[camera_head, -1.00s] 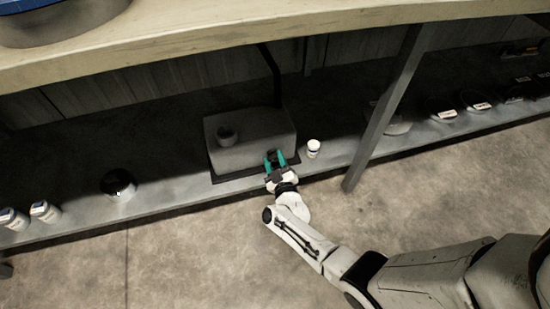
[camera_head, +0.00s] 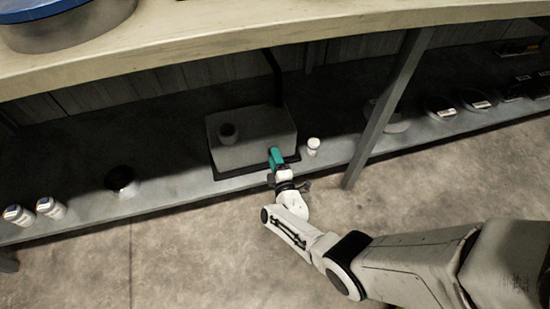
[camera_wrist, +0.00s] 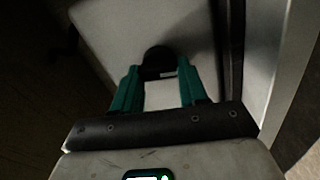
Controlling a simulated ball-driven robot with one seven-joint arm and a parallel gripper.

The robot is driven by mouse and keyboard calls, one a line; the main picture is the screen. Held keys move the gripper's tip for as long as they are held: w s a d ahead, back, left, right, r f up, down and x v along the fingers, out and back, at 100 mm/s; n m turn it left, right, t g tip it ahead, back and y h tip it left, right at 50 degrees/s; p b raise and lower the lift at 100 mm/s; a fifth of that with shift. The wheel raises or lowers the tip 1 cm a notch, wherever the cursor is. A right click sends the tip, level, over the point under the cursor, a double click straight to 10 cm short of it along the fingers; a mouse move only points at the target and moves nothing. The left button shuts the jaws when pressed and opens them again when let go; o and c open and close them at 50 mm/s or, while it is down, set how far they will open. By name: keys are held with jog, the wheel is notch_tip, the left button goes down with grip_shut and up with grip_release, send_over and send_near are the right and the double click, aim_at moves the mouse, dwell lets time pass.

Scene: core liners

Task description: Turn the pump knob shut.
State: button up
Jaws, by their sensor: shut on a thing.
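The pump is a grey box (camera_head: 250,133) on the low shelf. It has a short round stub on top and a dark pipe rising behind it. The black pump knob (camera_wrist: 158,58) shows in the wrist view on the pump's pale front face, between my fingertips. My gripper (camera_head: 275,152) reaches the lower right of the pump's front, its teal fingers seen nearly edge-on. In the wrist view my gripper (camera_wrist: 159,74) is shut on the knob. The knob is hidden behind the fingers in the head view.
A white-capped jar (camera_head: 313,146) stands just right of my gripper. A slanted metal post (camera_head: 385,110) is farther right. White bottles (camera_head: 48,207) and a dark round thing (camera_head: 121,180) are on the shelf at left. The wooden bench top (camera_head: 250,30) overhangs the shelf.

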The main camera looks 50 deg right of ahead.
jog(key=shift+f+n, duration=0.1)
jog(key=shift+n, duration=0.8)
jog(key=o, duration=1.1)
jog(key=shift+c, duration=0.2)
jog(key=p+v, duration=0.5)
jog(key=v, duration=0.6)
jog(key=shift+w, duration=0.2)
